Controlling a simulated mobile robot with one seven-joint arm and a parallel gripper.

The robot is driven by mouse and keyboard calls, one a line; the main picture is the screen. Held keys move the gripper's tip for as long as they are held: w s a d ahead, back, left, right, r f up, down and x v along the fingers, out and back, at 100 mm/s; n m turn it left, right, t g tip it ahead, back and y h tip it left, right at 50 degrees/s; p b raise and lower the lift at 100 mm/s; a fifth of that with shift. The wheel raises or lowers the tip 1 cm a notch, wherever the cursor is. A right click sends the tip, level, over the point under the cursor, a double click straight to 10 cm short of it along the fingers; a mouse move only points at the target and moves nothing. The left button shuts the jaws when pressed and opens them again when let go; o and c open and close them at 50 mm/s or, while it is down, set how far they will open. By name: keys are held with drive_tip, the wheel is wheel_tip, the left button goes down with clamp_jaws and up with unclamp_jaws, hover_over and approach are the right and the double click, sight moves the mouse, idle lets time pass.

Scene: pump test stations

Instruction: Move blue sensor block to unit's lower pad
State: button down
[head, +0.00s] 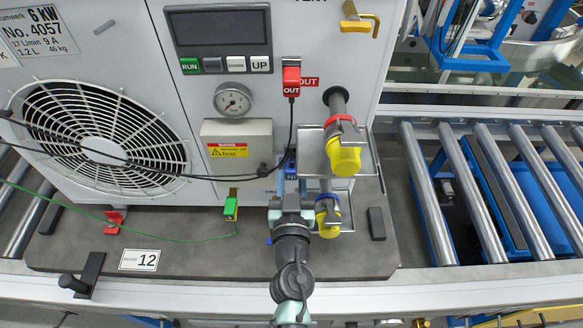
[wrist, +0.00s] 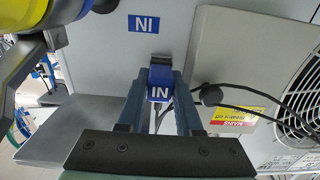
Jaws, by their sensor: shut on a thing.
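The blue sensor block (wrist: 159,92), marked IN, sits between the two fingers of my gripper (wrist: 160,84) in the wrist view. My gripper is shut on it. In the head view my gripper (head: 290,186) is up against the lower front of the pump unit (head: 182,108), with a bit of blue (head: 291,164) showing at its tips. A blue IN label (wrist: 141,23) shows upside down on the panel in the wrist view. A small grey pad (wrist: 161,57) shows just beyond the block; whether they touch I cannot tell. A cable runs from the block.
A red OUT block (head: 291,80) sits on the panel above. Yellow-capped pipe ends (head: 343,158) and (head: 327,218) with metal trays stand close to the right of my gripper. A grey box (head: 237,143) and black cable are nearby.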

drive_tip(key=shift+w, duration=0.45)
drive_tip(key=c, duration=0.5)
unclamp_jaws()
drive_tip(key=shift+s+f, duration=0.1)
drive_tip(key=shift+s, duration=0.5)
drive_tip(key=s+b, duration=0.2)
drive_tip(key=s, duration=0.9)
drive_tip(key=shift+s+b, duration=0.35)
drive_tip(key=shift+s, duration=0.05)
